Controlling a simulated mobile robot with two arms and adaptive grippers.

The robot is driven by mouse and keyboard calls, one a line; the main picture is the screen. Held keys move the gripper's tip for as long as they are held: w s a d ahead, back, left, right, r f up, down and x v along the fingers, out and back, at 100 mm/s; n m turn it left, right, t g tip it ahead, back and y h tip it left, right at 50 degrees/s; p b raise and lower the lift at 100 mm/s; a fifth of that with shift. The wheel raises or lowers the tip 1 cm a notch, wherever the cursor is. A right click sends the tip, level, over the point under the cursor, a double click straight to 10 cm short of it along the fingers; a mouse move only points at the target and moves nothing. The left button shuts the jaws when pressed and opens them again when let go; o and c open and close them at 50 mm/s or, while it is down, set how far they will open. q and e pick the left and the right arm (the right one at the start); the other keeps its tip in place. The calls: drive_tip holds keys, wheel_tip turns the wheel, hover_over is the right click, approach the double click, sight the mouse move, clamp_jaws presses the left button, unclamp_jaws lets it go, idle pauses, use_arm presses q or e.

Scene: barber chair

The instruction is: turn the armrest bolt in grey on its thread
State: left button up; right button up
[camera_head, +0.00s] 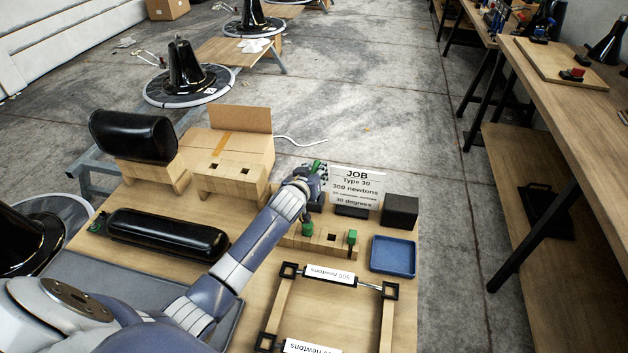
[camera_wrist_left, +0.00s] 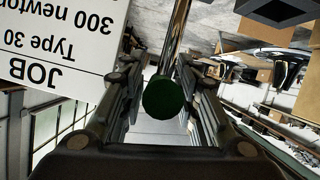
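My left gripper (camera_head: 314,178) is above the table, close to the job sign (camera_head: 357,187). In the left wrist view its fingers (camera_wrist_left: 164,85) lie along both sides of a green-handled tool (camera_wrist_left: 165,98), apparently shut on it. The tool's bright metal shaft (camera_wrist_left: 176,40) points away from the palm. A long black padded armrest (camera_head: 165,233) lies on the table at the left, with a green piece (camera_head: 98,224) at its left end. A shorter black pad (camera_head: 133,136) rests on a wooden stand. I cannot make out a grey bolt. My right gripper is out of view.
A wooden block (camera_head: 327,240) holds green-topped tools near my left arm. A blue tray (camera_head: 393,255), a black box (camera_head: 399,210) and a frame with newton labels (camera_head: 330,275) stand nearby. A slotted wooden stand (camera_head: 232,182) is behind the arm. A workbench (camera_head: 560,105) is at the right.

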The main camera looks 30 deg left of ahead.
use_arm(q)
clamp_jaws()
drive_tip(key=shift+r, duration=0.15)
